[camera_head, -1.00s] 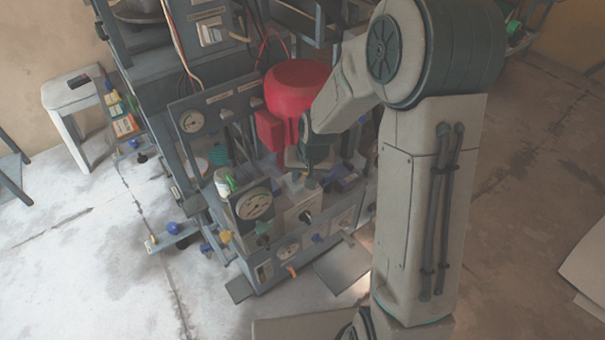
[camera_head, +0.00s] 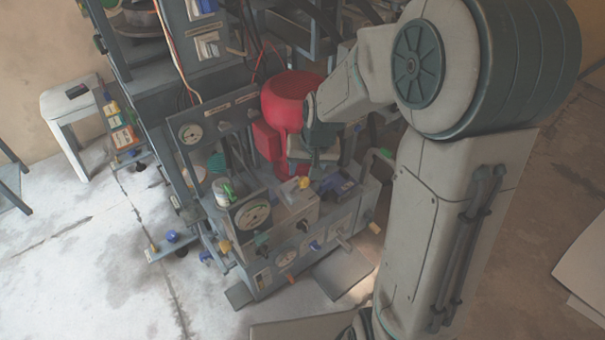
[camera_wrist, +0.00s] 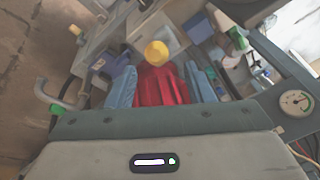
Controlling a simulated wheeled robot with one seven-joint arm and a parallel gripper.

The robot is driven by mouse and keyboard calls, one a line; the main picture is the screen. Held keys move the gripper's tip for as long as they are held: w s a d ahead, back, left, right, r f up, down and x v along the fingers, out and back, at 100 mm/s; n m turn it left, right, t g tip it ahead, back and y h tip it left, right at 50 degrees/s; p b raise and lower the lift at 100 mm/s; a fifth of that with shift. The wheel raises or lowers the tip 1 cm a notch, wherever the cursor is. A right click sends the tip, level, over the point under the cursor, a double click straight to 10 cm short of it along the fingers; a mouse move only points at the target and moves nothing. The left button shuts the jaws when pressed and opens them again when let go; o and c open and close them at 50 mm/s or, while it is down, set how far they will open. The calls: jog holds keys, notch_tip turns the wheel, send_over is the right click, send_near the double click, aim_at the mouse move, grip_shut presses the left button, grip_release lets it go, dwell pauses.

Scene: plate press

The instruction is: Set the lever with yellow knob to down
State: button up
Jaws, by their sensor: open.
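A yellow knob (camera_head: 303,182) shows on the middle box of the press, just below my gripper (camera_head: 306,160). In the wrist view the round yellow knob (camera_wrist: 156,53) sits in line with the gap between the two blue fingers of my gripper (camera_wrist: 160,72), near the fingertips. The fingers are apart, with nothing clamped. I cannot tell whether they touch the knob. The lever's shaft is hidden, so its up or down setting is unclear. A red surface (camera_wrist: 160,88) fills the view between the fingers.
A red housing (camera_head: 290,95) stands close behind my gripper. Another yellow knob (camera_head: 225,246) is at the lower left of the press. Open floor (camera_head: 100,250) lies left.

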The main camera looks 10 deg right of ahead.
jog(key=v, duration=0.4)
jog(key=shift+p, duration=0.35)
